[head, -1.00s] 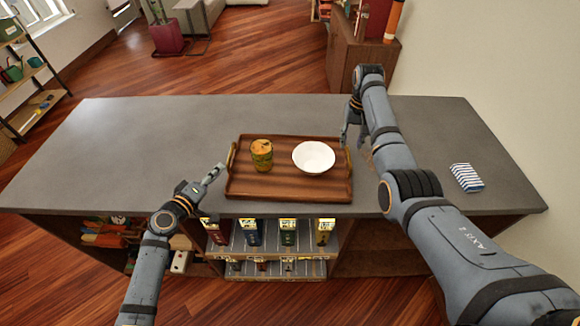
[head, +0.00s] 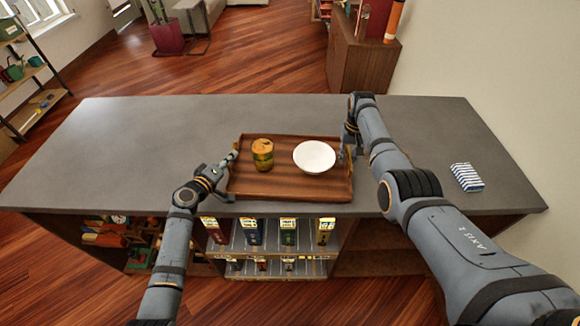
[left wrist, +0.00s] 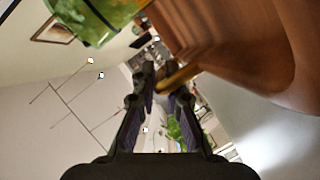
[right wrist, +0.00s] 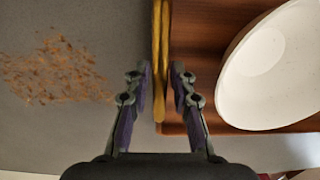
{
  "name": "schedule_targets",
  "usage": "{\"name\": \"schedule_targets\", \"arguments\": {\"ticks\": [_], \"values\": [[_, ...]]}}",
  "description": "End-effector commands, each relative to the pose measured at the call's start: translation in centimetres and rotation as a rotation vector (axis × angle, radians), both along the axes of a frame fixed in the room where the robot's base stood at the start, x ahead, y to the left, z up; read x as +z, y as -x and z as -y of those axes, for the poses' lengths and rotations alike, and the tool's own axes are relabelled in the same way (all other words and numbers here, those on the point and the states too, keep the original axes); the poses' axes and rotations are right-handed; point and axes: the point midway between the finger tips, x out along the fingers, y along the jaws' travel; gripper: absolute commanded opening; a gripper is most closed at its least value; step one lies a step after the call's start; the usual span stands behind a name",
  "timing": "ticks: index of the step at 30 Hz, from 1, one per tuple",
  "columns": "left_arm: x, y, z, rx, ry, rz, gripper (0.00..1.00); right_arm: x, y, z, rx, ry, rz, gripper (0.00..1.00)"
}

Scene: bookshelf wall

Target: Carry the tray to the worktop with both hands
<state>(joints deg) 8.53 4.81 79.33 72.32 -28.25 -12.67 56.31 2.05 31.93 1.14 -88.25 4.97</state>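A brown wooden tray (head: 290,187) with brass handles rests on a grey-topped counter (head: 130,140). My left gripper (head: 231,160) is at the tray's left handle. In the left wrist view its fingers (left wrist: 164,88) are apart, with the brass handle (left wrist: 185,73) at the gap between the tips. My right gripper (head: 346,150) is at the tray's right end. In the right wrist view its fingers (right wrist: 159,88) are apart on either side of the right handle (right wrist: 160,45).
A blue-and-white striped item (head: 466,177) lies on the counter's right. A brown crumb-like patch (right wrist: 60,75) lies beside the right handle. Shelves with boxes (head: 289,232) are under the counter's front edge. The counter's left part is clear.

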Motion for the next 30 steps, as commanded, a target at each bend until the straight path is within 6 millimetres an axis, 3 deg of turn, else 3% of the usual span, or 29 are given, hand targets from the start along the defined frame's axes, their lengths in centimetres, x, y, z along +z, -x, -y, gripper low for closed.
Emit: {"name": "schedule_targets", "arguments": {"ticks": [1, 4, 20, 30], "values": [[0.0, 0.0, 0.0, 0.0, 0.0, 0.0, 0.0, 0.0, 0.0, 0.0, 0.0, 0.0, 0.0, 0.13], [0.0, 0.0, 0.0, 0.0, 0.0, 0.0, 0.0, 0.0, 0.0, 0.0, 0.0, 0.0, 0.0, 0.0], [0.0, 0.0, 0.0, -0.001, 0.0, 0.001, 0.0, 0.0, 0.0, 0.0, 0.0, 0.0, 0.0, 0.0], [1.8, -0.1, 0.0, 0.0, 0.002, 0.006, 0.0, 1.7, -0.1, 0.0, 0.0, -0.001, 0.003, 0.0]]}}
